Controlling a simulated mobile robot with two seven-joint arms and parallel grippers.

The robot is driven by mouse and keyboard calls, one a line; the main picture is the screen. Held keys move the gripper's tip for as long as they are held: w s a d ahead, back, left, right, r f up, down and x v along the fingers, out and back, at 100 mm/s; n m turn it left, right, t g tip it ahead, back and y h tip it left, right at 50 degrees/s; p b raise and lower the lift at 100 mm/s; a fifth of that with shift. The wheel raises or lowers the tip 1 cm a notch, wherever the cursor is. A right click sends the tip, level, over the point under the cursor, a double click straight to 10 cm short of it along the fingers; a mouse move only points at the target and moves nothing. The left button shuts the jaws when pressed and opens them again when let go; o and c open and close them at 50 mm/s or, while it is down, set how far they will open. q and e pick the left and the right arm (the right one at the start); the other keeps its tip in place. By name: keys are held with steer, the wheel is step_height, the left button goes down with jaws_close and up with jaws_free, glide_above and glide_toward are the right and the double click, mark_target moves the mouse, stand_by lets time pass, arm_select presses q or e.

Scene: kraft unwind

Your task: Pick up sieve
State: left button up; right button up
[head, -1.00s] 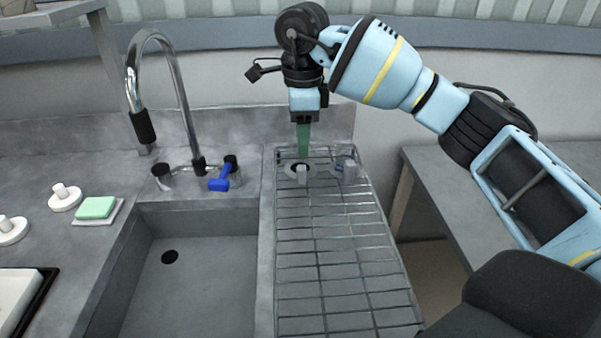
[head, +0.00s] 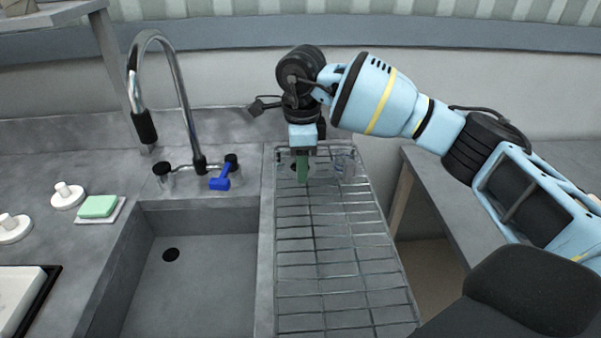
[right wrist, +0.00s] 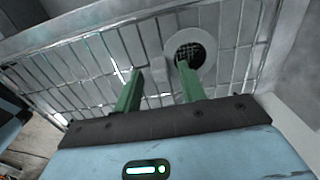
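The sieve (right wrist: 188,50) is a pale round ring with a dark mesh middle. It lies at the far end of the wire drying rack (head: 325,245). In the right wrist view it sits just beyond the tip of the right-hand finger. In the head view my right gripper mostly hides it. My right gripper (right wrist: 159,72) points down with its two green fingers apart and nothing clearly held between them. It also shows low over the rack's far end in the head view (head: 302,180). My left gripper is not in view.
The sink (head: 190,285) and tall faucet (head: 178,90) are to the left, with a blue item (head: 220,178) by the taps. A green sponge (head: 97,206) lies farther left.

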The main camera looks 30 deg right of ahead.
jaws_close()
steer(key=shift+r, duration=0.1)
step_height(320, 180, up, 10)
stand_by(0.6)
